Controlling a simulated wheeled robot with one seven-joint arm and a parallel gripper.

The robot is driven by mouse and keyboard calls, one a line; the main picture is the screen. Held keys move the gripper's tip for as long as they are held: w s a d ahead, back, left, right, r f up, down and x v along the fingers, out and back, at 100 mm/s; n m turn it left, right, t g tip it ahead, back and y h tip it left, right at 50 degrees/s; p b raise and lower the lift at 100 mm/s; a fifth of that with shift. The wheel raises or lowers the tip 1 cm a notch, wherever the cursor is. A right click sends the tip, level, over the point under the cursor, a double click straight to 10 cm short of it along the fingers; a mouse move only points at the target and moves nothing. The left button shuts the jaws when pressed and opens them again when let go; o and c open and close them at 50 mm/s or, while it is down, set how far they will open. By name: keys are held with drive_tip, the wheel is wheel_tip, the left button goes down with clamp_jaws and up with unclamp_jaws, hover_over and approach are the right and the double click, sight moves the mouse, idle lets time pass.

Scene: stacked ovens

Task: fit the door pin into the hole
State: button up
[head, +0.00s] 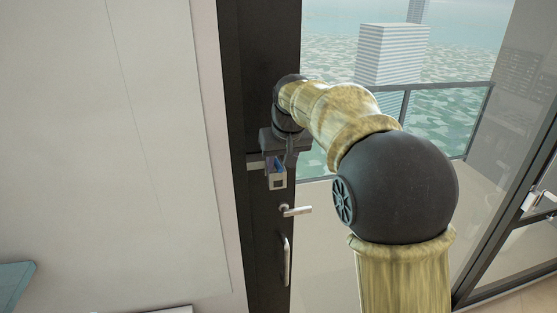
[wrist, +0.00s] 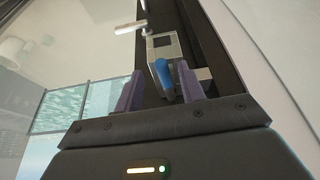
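The door pin is the blue-topped piece (wrist: 163,78) at the grey metal lock block (wrist: 164,48) on the dark door frame. The pin also shows small in the head view (head: 280,167), just above the block (head: 277,182). My gripper (wrist: 160,70) is open, its two purple fingers on either side of the pin. There is a clear gap on the left; the right finger is close to it, and I cannot tell if they touch. In the head view my gripper (head: 280,152) is partly hidden by my wrist. The hole is not clearly visible.
A lever handle (head: 297,210) and a vertical pull handle (head: 287,260) stick out below the block. A metal bar (head: 255,166) lies left of it. A pale wall panel (head: 110,150) fills the left. Glass and a balcony railing (head: 430,115) are to the right.

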drive_tip(key=shift+w+d, duration=0.1)
drive_tip(key=shift+d, duration=0.05)
clamp_jaws()
drive_tip(key=shift+s+a, duration=0.2)
drive_tip(key=shift+s+a+r, duration=0.1)
drive_tip(key=shift+s+a, duration=0.05)
drive_tip(key=shift+a, duration=0.2)
wheel_tip(320, 180, up, 10)
drive_tip(key=b, duration=0.1)
drive_tip(key=shift+w+d, duration=0.2)
drive_tip(key=shift+d, duration=0.2)
